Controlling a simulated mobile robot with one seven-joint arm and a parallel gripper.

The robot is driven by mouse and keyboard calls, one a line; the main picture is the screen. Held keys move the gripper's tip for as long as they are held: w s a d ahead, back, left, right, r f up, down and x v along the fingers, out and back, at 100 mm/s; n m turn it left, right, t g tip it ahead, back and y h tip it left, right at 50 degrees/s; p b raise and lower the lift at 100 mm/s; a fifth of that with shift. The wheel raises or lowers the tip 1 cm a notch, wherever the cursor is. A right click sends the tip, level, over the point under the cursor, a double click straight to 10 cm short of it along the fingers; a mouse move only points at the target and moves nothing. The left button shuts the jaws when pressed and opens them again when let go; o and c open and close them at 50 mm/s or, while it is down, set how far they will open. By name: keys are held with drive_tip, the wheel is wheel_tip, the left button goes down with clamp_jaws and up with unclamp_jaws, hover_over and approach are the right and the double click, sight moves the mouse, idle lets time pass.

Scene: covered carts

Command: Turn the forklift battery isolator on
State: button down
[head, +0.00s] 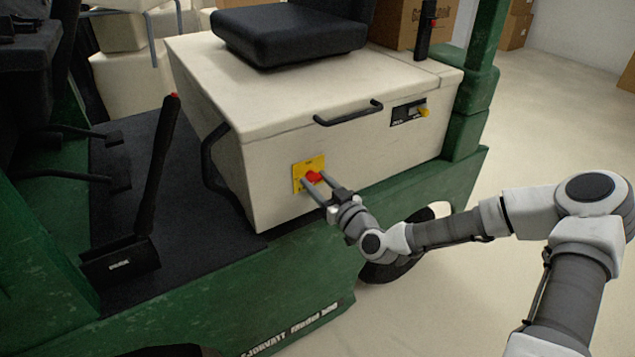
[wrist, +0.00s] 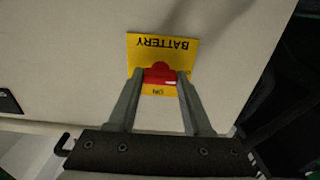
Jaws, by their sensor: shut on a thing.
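The battery isolator is a red knob (head: 313,177) on a yellow plate (head: 298,172), on the cream side panel of the forklift's seat box. In the wrist view the red knob (wrist: 160,75) sits between the fingertips, on the yellow plate (wrist: 180,45) marked BATTERY, upside down in that view, with ON below the knob. My gripper (head: 317,182) reaches the knob from the front right. In the wrist view my gripper (wrist: 158,79) is shut on the knob, one finger at each side. Part of the plate is hidden behind the fingers and knob.
The seat box (head: 265,105) has a black handle (head: 348,113) above and a yellow key or switch (head: 423,113) at its upper right. A black lever (head: 157,165) stands at the left. The green forklift body (head: 290,280) lies below. Open floor (head: 540,130) is at the right.

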drive_tip(key=m, duration=0.4)
drive_tip(key=shift+m, duration=0.4)
drive_tip(key=m, duration=0.4)
drive_tip(key=shift+m+p, duration=0.3)
drive_tip(key=shift+p, duration=0.05)
drive_tip(key=m, duration=0.4)
drive_tip(key=shift+d, duration=0.1)
drive_tip(key=shift+f+m, duration=0.1)
drive_tip(key=shift+m, duration=2.2)
drive_tip(key=shift+c, duration=1.6)
unclamp_jaws()
